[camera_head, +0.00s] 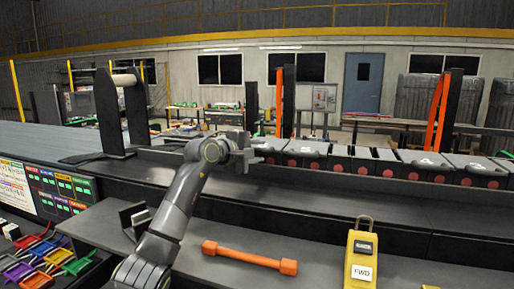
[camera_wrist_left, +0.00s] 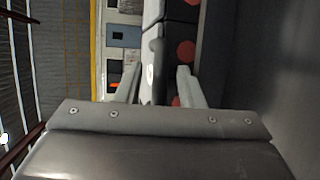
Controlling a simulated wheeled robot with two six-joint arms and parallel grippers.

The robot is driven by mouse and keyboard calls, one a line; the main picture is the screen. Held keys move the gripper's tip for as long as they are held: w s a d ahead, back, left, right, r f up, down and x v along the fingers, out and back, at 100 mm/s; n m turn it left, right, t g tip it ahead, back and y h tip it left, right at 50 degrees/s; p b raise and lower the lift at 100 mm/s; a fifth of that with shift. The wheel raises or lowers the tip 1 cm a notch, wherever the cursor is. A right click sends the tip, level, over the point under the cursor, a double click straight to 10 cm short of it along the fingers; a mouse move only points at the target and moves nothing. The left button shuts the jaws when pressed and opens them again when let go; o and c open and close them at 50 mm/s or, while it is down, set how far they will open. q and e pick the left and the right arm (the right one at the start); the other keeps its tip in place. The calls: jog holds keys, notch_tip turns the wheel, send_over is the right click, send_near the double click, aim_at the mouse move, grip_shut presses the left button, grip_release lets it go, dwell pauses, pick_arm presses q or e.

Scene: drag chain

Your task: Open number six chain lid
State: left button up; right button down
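The drag chain (camera_head: 345,165) is a row of dark links with grey lids and red round marks, running along the far bench to the right. Pale marks show on some lids at the right, but I cannot read which one is number six. My left gripper (camera_head: 262,153) is at the left end of the chain. In the left wrist view its two fingers (camera_wrist_left: 158,85) are apart, with a grey lid (camera_wrist_left: 153,55) and red-marked links showing between and beyond them. I cannot tell whether the fingers touch the lid. All the visible lids look flat. My right gripper is not in view.
An orange bar-shaped tool (camera_head: 249,257) and a yellow control box (camera_head: 361,255) lie on the near bench. Coloured tools (camera_head: 48,257) are at lower left. Dark posts with orange straps (camera_head: 440,100) rise behind the chain. The bench between tool and chain is mostly clear.

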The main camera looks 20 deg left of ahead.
pick_arm(q)
jog(key=shift+c, duration=0.4)
grip_shut()
